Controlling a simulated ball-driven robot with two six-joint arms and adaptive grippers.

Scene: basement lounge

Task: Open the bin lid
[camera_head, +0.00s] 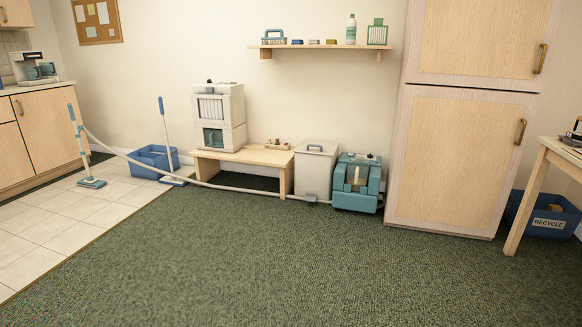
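A light grey bin (313,177) stands upright against the back wall, between the low wooden bench and a teal machine. Its flat lid (327,150) lies shut on top, with a small dark-edged handle on it. A hose end lies at the foot of the bin. Neither of my grippers shows in the head view, so the bin stands apart from anything of mine in sight.
Left of the bin is a wooden bench (236,155) bearing a white appliance (219,117). A teal machine (357,184) stands close on its right, beside a tall cupboard (456,160). A pale hose (225,186) crosses in front. Green carpet (270,260) is clear.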

